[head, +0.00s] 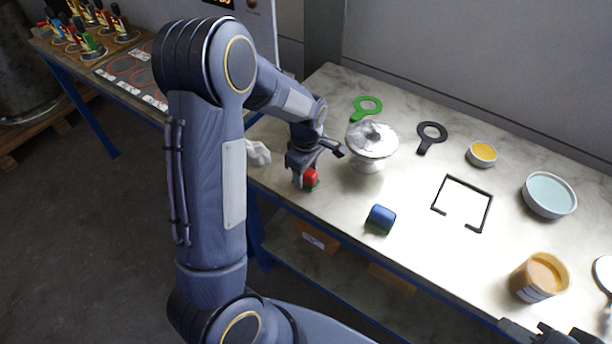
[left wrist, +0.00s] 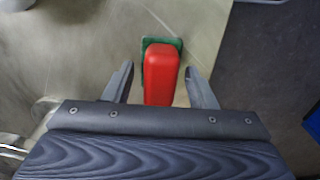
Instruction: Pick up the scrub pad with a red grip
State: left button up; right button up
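The scrub pad with a red grip (head: 311,177) stands near the front edge of the pale table, at its left part. In the left wrist view its red grip (left wrist: 161,76) is seen from above, with the green pad (left wrist: 163,42) showing at its far end. My left gripper (left wrist: 159,68) is open, with one finger on each side of the red grip and a visible gap on both sides. In the head view the left gripper (head: 305,165) partly covers the pad. My right gripper (head: 552,330) is only partly in view at the bottom right, apart from the pad.
A silver flanged vessel (head: 371,143) stands close to the right of the left gripper. A blue object (head: 381,219) lies nearer the front edge. A black frame (head: 463,203), bowls and a tan jar (head: 540,277) are further right.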

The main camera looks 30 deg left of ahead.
pick_arm(q)
jog(key=c, duration=0.9)
jog(key=shift+r, duration=0.55)
notch_tip(320, 180, up, 2)
jog(key=shift+r, duration=0.2)
jog(key=s+d+r, duration=0.1)
jog(key=s+r, duration=0.2)
jog(key=s, duration=0.1)
jog(key=s+d+r+b, duration=0.1)
jog(key=s+r, duration=0.2)
jog(key=s, duration=0.2)
jog(key=s+r, duration=0.3)
jog(key=s, duration=0.1)
jog(key=shift+s+d+r+b, duration=0.25)
jog(key=shift+s+d+b, duration=0.1)
jog(key=shift+d+b, duration=0.05)
